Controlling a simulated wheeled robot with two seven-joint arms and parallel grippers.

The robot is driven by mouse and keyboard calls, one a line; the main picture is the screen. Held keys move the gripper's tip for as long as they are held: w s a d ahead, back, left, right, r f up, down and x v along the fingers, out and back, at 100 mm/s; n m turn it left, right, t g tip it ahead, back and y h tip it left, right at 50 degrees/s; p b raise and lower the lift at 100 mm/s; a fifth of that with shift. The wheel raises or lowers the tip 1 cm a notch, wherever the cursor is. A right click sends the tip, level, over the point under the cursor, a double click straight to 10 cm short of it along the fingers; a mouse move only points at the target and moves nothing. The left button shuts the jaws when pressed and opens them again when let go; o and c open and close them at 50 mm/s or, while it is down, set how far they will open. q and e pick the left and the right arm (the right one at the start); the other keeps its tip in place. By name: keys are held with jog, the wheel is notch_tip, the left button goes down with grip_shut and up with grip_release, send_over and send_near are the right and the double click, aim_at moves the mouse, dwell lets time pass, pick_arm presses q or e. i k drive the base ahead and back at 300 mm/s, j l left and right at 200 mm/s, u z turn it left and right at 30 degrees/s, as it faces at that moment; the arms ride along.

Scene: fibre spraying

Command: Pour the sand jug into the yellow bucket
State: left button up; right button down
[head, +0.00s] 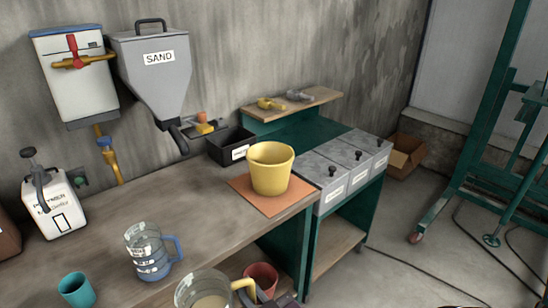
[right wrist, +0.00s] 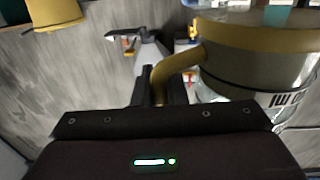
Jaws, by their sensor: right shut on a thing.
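The sand jug (head: 207,288) is clear with a yellow handle and holds tan material. It is at the bottom edge of the head view, its lower part cut off. My right gripper (right wrist: 160,92) is shut on the jug's handle, and the jug (right wrist: 255,60) fills the upper right of the right wrist view. The yellow bucket (head: 271,170) stands upright on an orange mat (head: 241,184) at the table's right corner, apart from the jug. It partly shows in the right wrist view (right wrist: 54,14). My left gripper is not in view.
A blue-handled jug (head: 150,254), a teal cup (head: 76,290) and a red cup (head: 261,277) are near the sand jug. A white sprayer (head: 58,207) stands at left. A black bin (head: 231,147) is behind the bucket. The sand hopper (head: 155,75) hangs above. The mid-table is clear.

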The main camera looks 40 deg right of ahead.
aim_at(269, 163)
jog(key=i+l, duration=0.1)
jog(key=l, duration=0.75)
jog(key=i+l, duration=0.15)
jog(key=l, duration=0.7)
jog(key=i+l+u, duration=0.1)
jog(key=l, duration=0.75)
jog(key=i+l, duration=0.1)
jog(key=l, duration=0.8)
jog(key=i+j, duration=0.35)
